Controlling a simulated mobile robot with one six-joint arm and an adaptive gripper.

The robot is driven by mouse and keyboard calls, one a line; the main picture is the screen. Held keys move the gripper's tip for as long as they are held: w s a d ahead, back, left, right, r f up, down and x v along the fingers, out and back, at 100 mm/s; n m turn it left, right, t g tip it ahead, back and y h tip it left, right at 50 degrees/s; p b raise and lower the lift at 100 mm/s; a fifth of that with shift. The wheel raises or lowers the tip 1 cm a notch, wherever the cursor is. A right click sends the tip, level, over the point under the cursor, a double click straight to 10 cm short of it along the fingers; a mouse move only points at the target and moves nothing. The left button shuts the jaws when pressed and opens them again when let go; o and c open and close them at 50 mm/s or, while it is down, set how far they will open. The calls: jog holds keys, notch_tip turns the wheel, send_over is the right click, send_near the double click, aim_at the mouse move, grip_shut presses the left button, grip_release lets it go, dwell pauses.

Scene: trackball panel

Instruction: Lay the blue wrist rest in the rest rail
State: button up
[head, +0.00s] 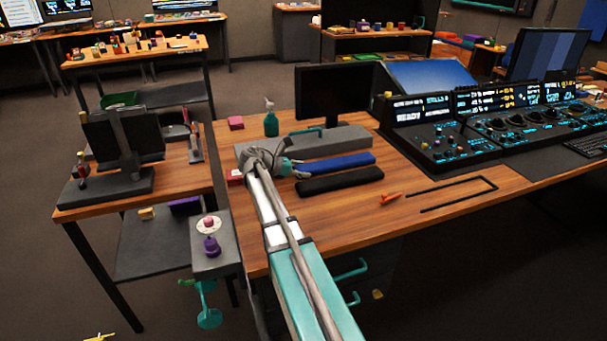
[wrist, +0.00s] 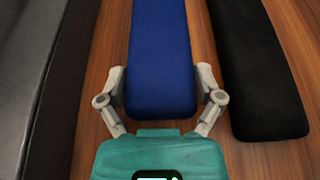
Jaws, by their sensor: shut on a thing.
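The blue wrist rest (head: 335,163) is a long, flat bar lying at the back middle of the wooden desk. My gripper (head: 284,166) is at its left end in the head view. In the wrist view my gripper (wrist: 161,80) has one finger on each side of the near end of the blue wrist rest (wrist: 160,45), shut on it. I cannot tell whether the rest is lifted. The rest rail (head: 458,200) is a thin black U-shaped outline on the desk's right front, open to the left and empty.
A black wrist rest (head: 340,180) lies just in front of the blue one. A grey block (head: 340,140) lies behind. An orange object (head: 390,198) lies beside the rail's open end. The console (head: 435,145) and a dark monitor (head: 330,92) stand behind.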

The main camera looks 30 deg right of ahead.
dwell(0.3)
jog(key=o, duration=1)
jog(key=p+v, duration=0.4)
jog(key=v, duration=0.6)
jog(key=shift+w+a+r, duration=0.1)
jog(key=shift+a+r, duration=0.1)
jog(key=shift+a, duration=0.05)
jog(key=shift+w+a+r+p, duration=0.15)
jog(key=shift+a+p, duration=0.15)
jog(key=shift+a, duration=0.35)
